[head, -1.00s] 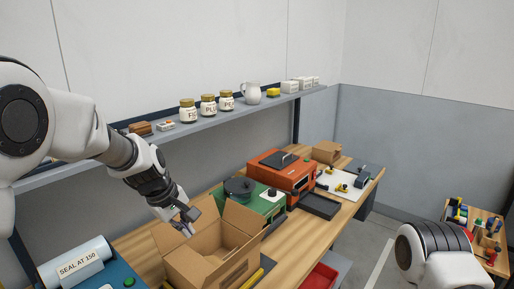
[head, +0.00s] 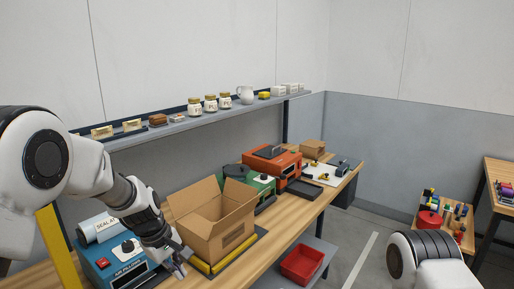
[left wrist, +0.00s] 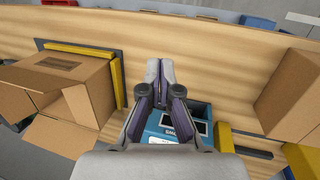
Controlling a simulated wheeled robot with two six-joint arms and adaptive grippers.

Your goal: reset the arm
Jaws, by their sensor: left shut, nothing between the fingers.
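My left gripper (head: 178,266) is shut and empty. In the head view it hangs in front of the blue machine (head: 112,262), to the left of the open cardboard box (head: 218,232). In the left wrist view the fingers (left wrist: 160,72) show closed together above the wooden bench (left wrist: 205,60), with the blue machine (left wrist: 198,112) just below them in the picture. The open box (left wrist: 65,82) is on the left there. My right arm shows only as a shoulder part at the lower right of the head view; its gripper is out of view.
The box stands on a dark pad with yellow edges (head: 228,258). A green machine (head: 263,188) and an orange machine (head: 270,163) stand farther along the bench. A shelf (head: 190,120) with jars runs above. A red bin (head: 302,264) sits lower, right of the bench.

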